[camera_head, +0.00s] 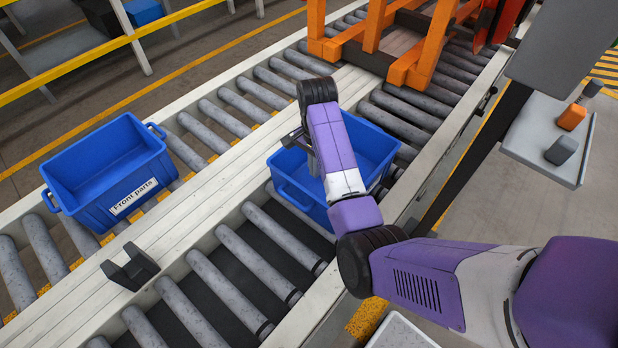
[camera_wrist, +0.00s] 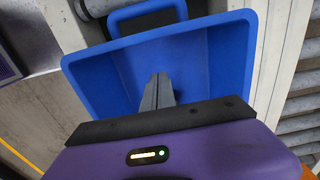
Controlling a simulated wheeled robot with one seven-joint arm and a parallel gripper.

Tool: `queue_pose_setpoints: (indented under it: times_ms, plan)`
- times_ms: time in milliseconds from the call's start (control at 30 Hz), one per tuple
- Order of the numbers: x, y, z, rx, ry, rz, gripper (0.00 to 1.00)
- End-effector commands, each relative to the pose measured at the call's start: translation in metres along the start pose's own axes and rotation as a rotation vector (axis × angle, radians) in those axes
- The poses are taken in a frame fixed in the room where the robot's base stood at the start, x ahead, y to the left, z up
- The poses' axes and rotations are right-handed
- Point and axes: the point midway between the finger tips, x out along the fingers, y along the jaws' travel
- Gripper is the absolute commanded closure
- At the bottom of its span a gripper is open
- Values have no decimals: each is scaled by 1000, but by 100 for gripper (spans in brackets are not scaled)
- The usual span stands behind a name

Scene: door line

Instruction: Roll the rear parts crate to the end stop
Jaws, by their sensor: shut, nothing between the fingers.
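A blue crate (camera_head: 371,142) with no readable label stands on the right roller lane, partly hidden behind my arm. It fills the upper wrist view (camera_wrist: 215,65), with its handle at the top. My gripper (camera_head: 313,163) is over this crate, mostly hidden by my wrist in the head view. In the wrist view its fingers (camera_wrist: 157,92) are together and empty, in front of the crate's interior; I cannot tell whether they touch it. Another blue crate (camera_head: 110,175), labelled "Front parts", stands on the left lane. I cannot make out a clear end stop.
A dark bracket (camera_head: 130,267) sits on the pale rail between the lanes. An orange frame (camera_head: 405,45) stands over the right lane beyond the near crate. A grey shelf (camera_head: 548,140) with small items is at right. Bare rollers (camera_head: 215,300) lie in front of the right-lane crate.

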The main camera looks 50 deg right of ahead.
Motion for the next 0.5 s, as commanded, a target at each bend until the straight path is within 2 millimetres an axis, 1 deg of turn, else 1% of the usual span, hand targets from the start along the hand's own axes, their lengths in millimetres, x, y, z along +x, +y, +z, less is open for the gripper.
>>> queue_pose_setpoints:
  times_ms: [400, 467, 500]
  plan:
    - [80, 0, 0, -2, -1, 1, 100]
    - [91, 0, 0, -2, -1, 1, 100]
    - [87, 0, 8, -6, 1, -1, 100]
